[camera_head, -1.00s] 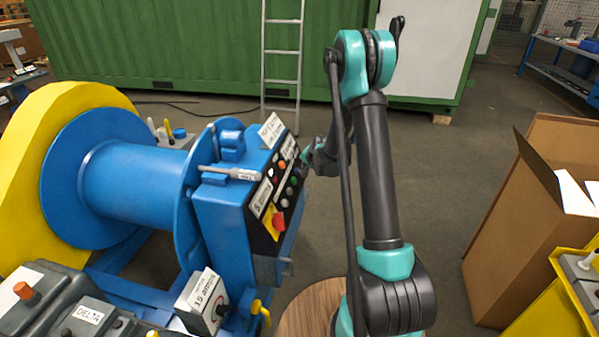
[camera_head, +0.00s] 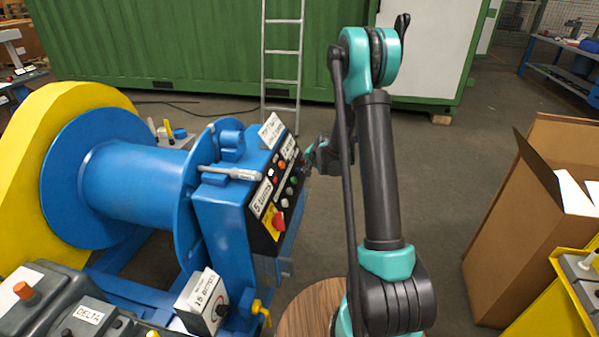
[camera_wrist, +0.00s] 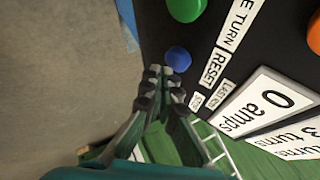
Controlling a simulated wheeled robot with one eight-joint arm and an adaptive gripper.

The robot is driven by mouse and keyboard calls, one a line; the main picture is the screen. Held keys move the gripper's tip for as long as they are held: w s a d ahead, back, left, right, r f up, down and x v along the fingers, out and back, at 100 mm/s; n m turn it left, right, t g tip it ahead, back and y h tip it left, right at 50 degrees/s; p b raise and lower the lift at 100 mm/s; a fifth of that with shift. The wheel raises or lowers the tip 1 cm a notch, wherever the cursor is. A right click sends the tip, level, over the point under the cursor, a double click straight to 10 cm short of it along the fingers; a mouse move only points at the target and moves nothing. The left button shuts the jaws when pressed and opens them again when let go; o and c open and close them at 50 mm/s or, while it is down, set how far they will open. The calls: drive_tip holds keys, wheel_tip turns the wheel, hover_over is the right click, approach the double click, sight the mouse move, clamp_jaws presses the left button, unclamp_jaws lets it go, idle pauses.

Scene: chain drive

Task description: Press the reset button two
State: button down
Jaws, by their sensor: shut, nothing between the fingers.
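In the wrist view a round blue button (camera_wrist: 178,59) sits on the black panel (camera_wrist: 160,25), beside a white label reading RESET (camera_wrist: 213,68). A smaller label (camera_wrist: 196,101) near it is hard to read. My gripper (camera_wrist: 160,70) is shut and empty, with its tips just beside the blue button on its lower left; I cannot tell whether they touch it. In the head view my gripper (camera_head: 309,154) is small, at the upper right edge of the black control panel (camera_head: 262,228) on the blue machine.
A green button (camera_wrist: 186,8) and an orange button (camera_wrist: 314,36) are on the same panel. White cards reading "0 amps" (camera_wrist: 265,102) and turns (camera_wrist: 290,140) stand near it. A red switch (camera_head: 279,221) sits lower. A cardboard box (camera_head: 510,230) is at right.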

drive_tip(key=shift+d+r, duration=0.1)
drive_tip(key=shift+d, duration=0.1)
drive_tip(key=shift+s+d+r, duration=0.25)
drive_tip(key=shift+d+r, duration=0.1)
drive_tip(key=shift+d, duration=0.35)
drive_tip(key=shift+s+d+r, duration=0.25)
drive_tip(key=shift+d+r, duration=0.15)
drive_tip(key=shift+d, duration=0.3)
drive_tip(key=shift+s+d+r, duration=0.25)
drive_tip(key=shift+d+r, duration=0.1)
drive_tip(key=shift+d, duration=0.35)
drive_tip(key=s+r+n, duration=0.2)
drive_tip(key=s+r, duration=0.4)
drive_tip(key=s, duration=0.4)
drive_tip(key=s+d+n+g+h, duration=0.2)
drive_tip(key=s+n, duration=0.3)
drive_tip(key=s, duration=2.5)
drive_tip(key=shift+s+d+r+n+g+h, duration=0.3)
drive_tip(key=shift+s+d+g+h, duration=0.05)
drive_tip(key=shift+d+g+h, duration=0.05)
